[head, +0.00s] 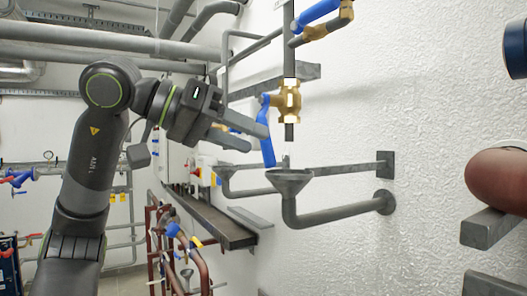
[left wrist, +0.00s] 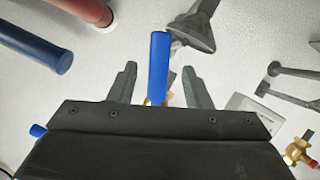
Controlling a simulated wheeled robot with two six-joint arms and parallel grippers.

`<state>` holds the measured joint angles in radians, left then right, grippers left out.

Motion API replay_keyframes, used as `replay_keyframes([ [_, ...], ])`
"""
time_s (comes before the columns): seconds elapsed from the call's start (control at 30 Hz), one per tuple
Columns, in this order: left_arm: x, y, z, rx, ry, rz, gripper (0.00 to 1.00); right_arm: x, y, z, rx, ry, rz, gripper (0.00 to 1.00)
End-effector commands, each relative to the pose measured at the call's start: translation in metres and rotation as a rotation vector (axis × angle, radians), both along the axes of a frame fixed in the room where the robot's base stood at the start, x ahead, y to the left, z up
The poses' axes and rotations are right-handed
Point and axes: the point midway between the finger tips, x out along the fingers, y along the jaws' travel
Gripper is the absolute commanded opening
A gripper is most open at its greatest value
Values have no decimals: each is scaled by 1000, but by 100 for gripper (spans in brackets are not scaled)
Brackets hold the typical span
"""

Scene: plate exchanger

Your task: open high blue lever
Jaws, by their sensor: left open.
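A blue lever (head: 267,150) hangs down from a brass valve (head: 289,98) on a vertical grey pipe by the white wall. A second blue lever (head: 317,11) sits higher, at the top edge of the head view, beside another brass fitting (head: 330,24). My left gripper (head: 258,138) is open, its fingers reaching to the hanging lever from the left. In the left wrist view a blue lever (left wrist: 158,60) shows between the two open fingers (left wrist: 160,75), with a gap on each side. Its valve end is mostly hidden behind the gripper body. My right gripper is out of view.
A grey funnel (head: 290,180) on a wall pipe (head: 340,217) stands just below the hanging lever. A grey wall bracket (head: 345,170) runs behind it. A dark red rounded end (head: 497,180) juts in at the right. Bare wall lies between.

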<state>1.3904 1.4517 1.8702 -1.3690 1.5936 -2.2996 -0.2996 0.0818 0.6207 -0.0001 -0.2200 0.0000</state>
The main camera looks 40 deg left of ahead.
Motion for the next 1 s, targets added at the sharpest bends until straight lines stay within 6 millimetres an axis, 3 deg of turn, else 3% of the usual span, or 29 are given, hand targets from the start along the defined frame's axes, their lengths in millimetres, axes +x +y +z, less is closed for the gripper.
replay_keyframes([
  [0.3, -66, 36, 28, -3, -4, 1, 45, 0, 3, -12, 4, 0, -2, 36],
  [0.5, -94, 52, 41, -1, -2, 0, 45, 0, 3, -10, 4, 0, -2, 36],
  [0.7, -105, 58, 45, -1, 0, 0, 45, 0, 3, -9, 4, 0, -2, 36],
  [1.0, -106, 59, 45, 0, 1, 0, 45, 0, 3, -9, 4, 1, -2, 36],
])
